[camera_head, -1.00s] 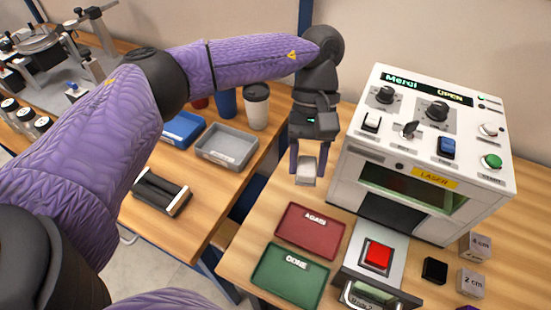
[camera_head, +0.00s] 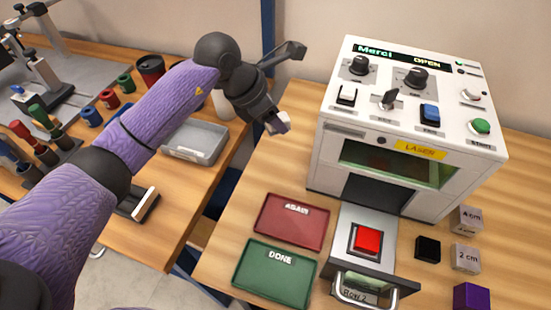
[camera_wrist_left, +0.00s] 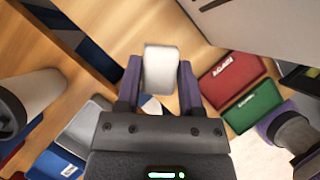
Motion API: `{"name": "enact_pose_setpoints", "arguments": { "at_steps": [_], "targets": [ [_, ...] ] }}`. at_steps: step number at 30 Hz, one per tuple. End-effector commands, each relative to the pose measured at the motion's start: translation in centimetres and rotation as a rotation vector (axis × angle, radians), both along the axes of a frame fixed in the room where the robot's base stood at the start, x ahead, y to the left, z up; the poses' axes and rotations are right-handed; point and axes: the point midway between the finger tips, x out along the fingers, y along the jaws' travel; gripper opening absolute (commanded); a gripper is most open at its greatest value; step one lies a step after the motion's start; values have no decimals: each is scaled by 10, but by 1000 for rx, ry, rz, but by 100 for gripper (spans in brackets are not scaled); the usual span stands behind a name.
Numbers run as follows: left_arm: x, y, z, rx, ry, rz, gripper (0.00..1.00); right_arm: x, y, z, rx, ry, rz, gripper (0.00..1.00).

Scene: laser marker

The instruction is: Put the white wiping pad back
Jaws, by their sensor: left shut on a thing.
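The white wiping pad (camera_head: 283,121) is held at the tip of my left gripper (camera_head: 272,124), in the air left of the laser machine. In the left wrist view the pad (camera_wrist_left: 161,70) sits between the two purple fingers of the left gripper (camera_wrist_left: 160,82), which are shut on it. Wooden tabletop shows behind it, with a gap between the two tables nearby. In the head view the gripper's fingers are mostly hidden by the dark wrist. My right gripper does not show.
The white laser machine (camera_head: 332,160) stands right, its display reading OPEN. Its drawer (camera_head: 350,218) is out with a red block (camera_head: 368,240). The red AGAIN tray (camera_head: 290,226) and green DONE tray (camera_head: 272,278) are empty. A grey tray (camera_head: 196,141) lies on the left table.

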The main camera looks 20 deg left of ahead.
Motion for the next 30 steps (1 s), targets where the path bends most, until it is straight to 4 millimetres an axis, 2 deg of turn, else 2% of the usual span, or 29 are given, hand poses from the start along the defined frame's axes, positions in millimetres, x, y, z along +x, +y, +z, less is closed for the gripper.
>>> {"name": "enact_pose_setpoints", "arguments": {
  "at_steps": [2,4,7,13,16,18,26,27,30],
  "targets": [
    [3,3,-5,-1,2,61,1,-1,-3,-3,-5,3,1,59],
    [4,4,-22,-2,6,86,1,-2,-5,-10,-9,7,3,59],
    [4,5,-49,-2,7,91,1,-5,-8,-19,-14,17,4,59],
    [4,4,-78,-1,7,88,1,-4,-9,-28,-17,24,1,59],
    [4,5,-99,0,7,87,1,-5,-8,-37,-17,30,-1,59],
    [4,5,-104,-1,5,87,1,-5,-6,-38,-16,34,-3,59],
    [4,5,-103,1,2,86,1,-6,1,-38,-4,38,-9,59],
    [4,5,-103,1,2,86,55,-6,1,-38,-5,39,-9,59],
    [4,5,-102,1,2,86,76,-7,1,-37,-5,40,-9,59]
  ]
}}
